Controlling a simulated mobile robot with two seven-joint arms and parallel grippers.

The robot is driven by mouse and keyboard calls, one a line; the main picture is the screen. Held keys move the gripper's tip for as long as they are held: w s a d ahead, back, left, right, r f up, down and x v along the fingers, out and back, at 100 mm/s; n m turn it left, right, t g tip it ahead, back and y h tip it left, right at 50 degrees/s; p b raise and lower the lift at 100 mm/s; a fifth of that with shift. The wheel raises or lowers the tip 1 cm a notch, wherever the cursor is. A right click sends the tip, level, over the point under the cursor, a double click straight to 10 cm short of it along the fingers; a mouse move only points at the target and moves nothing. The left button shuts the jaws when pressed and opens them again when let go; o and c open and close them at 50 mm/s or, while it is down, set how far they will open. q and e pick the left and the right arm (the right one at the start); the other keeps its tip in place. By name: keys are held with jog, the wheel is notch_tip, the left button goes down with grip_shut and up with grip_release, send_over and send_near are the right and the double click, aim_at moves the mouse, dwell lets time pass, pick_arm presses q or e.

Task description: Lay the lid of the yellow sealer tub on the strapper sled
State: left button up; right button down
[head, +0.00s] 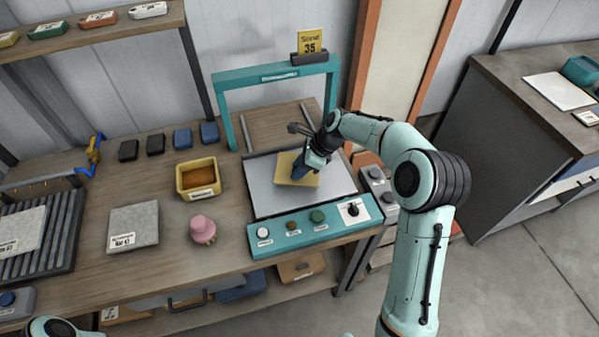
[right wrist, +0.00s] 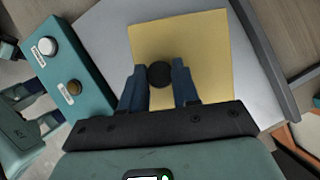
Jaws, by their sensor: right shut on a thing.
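The lid (head: 297,169) is a flat pale-yellow square with a black round knob. It shows large in the right wrist view (right wrist: 197,50), over the grey plate of the strapper sled (head: 335,187). My right gripper (head: 303,168) comes down from above, shut on the knob, with one blue finger on each side (right wrist: 160,78). The lid looks flat and at or close to the plate; I cannot tell whether it touches. The yellow sealer tub (head: 184,192) stands open to the left, with brown content. My left gripper is not in the head view.
A teal frame (head: 225,112) arches over the back of the sled, and a teal button panel (head: 277,245) runs along its front. A pink knobbed object (head: 203,230) and a grey slab (head: 133,226) stand left. Bare wood lies between tub and slab.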

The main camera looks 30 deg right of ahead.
jog(key=shift+f, duration=0.9)
jog(key=shift+f, duration=0.1)
jog(key=c, duration=0.8)
grip_release()
jog(key=shift+r, duration=0.2)
jog(key=v, duration=1.2)
jog(key=shift+p, duration=0.4)
jog(key=shift+f, duration=0.15)
